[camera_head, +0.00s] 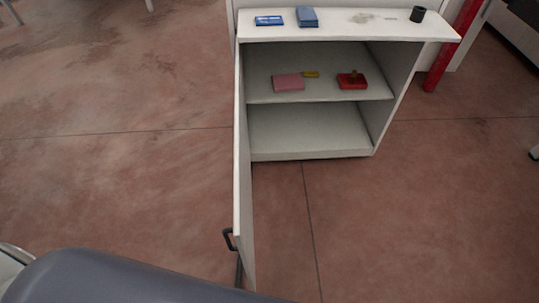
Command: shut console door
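The white console (345,28) stands at the upper middle, with its front open and its inside showing. Its white door (241,170) is wide open, hinged on the console's left side, and swings out toward me, seen nearly edge-on. A dark handle (229,239) sits near the door's free edge, on its left face. The door's lower near end is partly hidden behind a grey rounded shape in the foreground. Neither of my grippers shows in this view.
The middle shelf holds a pink block (288,82), a small yellow item (311,74) and a red item (351,80). Blue items (307,17) and a black cup (418,14) are on top. A red post (455,45) stands right. Floor right of the door is clear.

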